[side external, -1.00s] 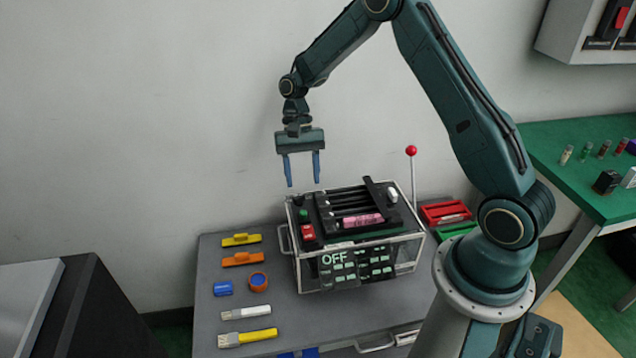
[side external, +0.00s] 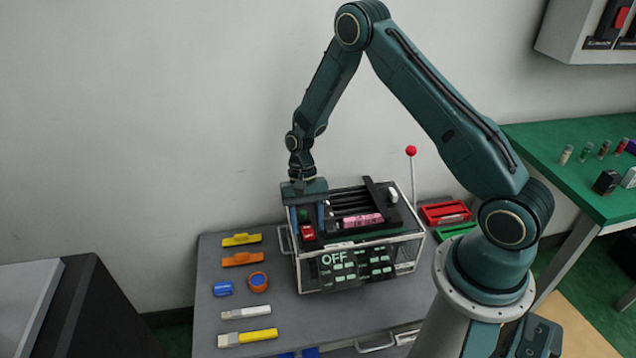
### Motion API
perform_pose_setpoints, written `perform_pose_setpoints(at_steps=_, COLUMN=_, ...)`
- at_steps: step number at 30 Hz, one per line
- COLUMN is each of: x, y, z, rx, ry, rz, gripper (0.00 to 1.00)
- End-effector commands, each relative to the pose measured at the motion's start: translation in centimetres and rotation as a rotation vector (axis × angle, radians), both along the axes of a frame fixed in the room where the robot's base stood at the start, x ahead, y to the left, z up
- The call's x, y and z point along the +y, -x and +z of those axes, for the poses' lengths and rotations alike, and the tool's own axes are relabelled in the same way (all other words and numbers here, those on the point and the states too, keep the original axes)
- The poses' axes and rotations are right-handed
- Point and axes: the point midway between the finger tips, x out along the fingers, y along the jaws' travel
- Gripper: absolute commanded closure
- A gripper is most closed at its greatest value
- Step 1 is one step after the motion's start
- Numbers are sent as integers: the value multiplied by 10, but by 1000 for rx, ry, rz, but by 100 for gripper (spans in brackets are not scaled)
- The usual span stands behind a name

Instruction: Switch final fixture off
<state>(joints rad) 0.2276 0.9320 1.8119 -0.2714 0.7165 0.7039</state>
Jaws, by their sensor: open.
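The fixture is a clear-walled box (side external: 306,277) on the grey table, with a black top panel and an "OFF" label (side external: 334,257) on its front. A red switch (side external: 307,232) and a green button (side external: 303,214) sit at the left of its top. A red-knobbed lever (side external: 411,151) stands upright at its back right. My gripper (side external: 306,226) is open and points down at the left of the box top, its fingers on either side of the green button and red switch area. I cannot tell whether it touches anything.
A pink cylinder (side external: 362,220) lies in the top panel beside a black bar (side external: 375,193) and a white knob (side external: 393,194). Yellow (side external: 241,239) and orange (side external: 242,259) pieces and several other small items lie left of the box. Red (side external: 446,213) and green trays stand to its right.

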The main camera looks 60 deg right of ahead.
Motion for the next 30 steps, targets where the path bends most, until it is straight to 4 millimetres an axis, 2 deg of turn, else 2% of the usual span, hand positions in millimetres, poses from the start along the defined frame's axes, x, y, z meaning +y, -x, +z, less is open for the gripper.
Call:
perform_pose_setpoints(at_steps=10, x=1, y=1, z=-2, rx=1, ry=0, rz=1, gripper=53)
perform_pose_setpoints(at_steps=15, x=1, y=1, z=-2, rx=0, ry=-1, rz=1, gripper=86)
perform_pose_setpoints(at_steps=17, x=1, y=1, z=-2, rx=0, ry=0, rz=1, gripper=96)
perform_pose_setpoints(at_steps=30, x=5, y=3, z=-1, rx=-74, ry=73, rz=0, gripper=96)
